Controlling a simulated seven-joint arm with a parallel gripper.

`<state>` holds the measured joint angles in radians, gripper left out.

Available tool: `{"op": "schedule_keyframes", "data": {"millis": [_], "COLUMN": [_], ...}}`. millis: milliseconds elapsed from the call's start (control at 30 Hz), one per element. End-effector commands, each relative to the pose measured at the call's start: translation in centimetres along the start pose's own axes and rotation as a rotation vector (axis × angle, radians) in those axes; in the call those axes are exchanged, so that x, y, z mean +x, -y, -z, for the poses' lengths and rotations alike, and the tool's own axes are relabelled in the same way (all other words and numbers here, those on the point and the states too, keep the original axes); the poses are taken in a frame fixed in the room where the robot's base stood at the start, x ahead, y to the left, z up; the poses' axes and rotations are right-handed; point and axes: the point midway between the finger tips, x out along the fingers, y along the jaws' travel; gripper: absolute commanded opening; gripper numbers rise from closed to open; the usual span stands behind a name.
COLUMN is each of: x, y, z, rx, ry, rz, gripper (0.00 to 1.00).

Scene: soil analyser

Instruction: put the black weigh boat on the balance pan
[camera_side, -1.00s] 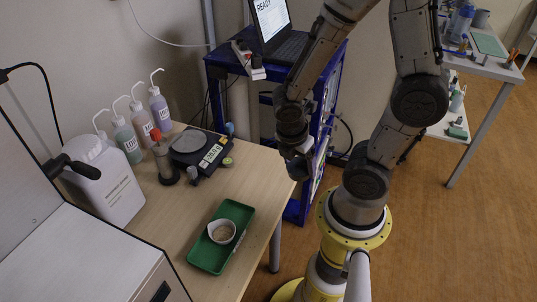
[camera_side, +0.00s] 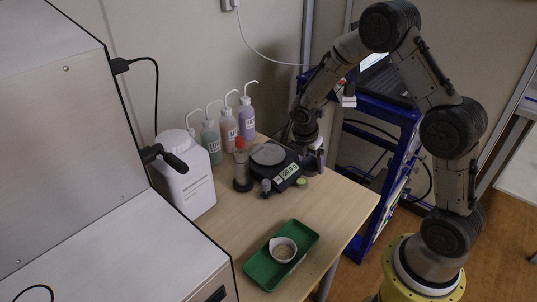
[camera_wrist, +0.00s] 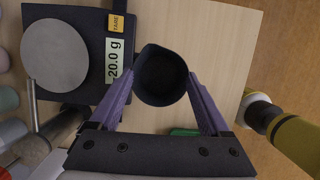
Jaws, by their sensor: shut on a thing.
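The black weigh boat (camera_wrist: 160,70) is a small dark round cup with a pouring lip, seen from above in the wrist view. My gripper (camera_wrist: 161,84) is shut on it, one purple finger on each side. The balance (camera_wrist: 90,45) stands just left of the boat, with its round grey pan (camera_wrist: 55,55) bare. Its display reads about -20.0 g. In the side view, my gripper (camera_side: 313,157) is at the right end of the balance, off the pan (camera_side: 268,154). The boat is hard to make out there.
A red-topped cylinder (camera_side: 241,168) stands left of the balance, with several wash bottles (camera_side: 229,130) behind. A white jug (camera_side: 186,180) is farther left. A green tray (camera_side: 262,271) holding a white bowl of soil (camera_side: 283,248) lies in front.

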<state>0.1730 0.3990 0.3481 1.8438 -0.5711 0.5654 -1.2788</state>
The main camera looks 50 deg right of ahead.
Motion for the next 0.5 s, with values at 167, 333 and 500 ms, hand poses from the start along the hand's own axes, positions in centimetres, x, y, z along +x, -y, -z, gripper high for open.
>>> {"op": "schedule_keyframes", "data": {"millis": [167,333,500], "x": [2.2,2.5,2.5], "y": [0.1,-2.6,-6.8], "z": [0.0,-0.1,-0.2], "rx": [0.018,0.023,0.023], "ry": [-0.001,0.000,0.001], "rz": [0.007,0.003,0.004], "gripper": [0.45,0.45,0.45]}}
